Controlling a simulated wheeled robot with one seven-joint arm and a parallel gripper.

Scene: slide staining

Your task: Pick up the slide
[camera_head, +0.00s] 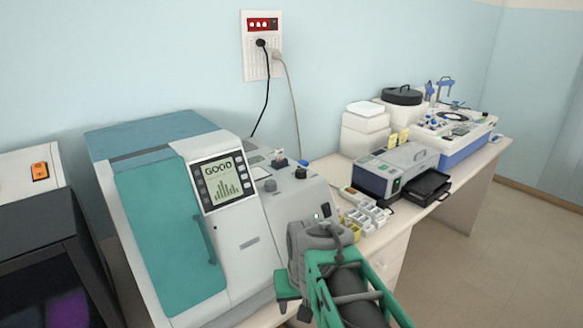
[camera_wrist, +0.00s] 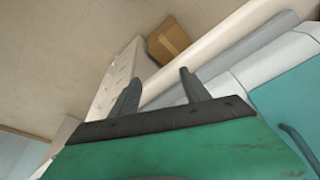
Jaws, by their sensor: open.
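I cannot make out a slide in either view. My gripper (camera_wrist: 158,76) shows in the wrist view as two dark fingers standing apart, with nothing visible between them. The fingers point toward the pale bench side and the floor. In the head view my arm is low at the centre right, in front of the teal and white machine (camera_head: 160,230), and its fingertips cannot be picked out. A group of small white and yellow containers (camera_head: 371,211) lies on the bench just beyond my arm; what they hold is too small to tell.
A grey device (camera_head: 396,165) with a black tray (camera_head: 427,187) stands on the bench behind the containers. A white and blue analyser (camera_head: 455,140) is farther back. A dark cabinet (camera_head: 45,250) is at the left. Open floor (camera_head: 510,250) lies to the right. A brown box (camera_wrist: 168,40) shows in the wrist view.

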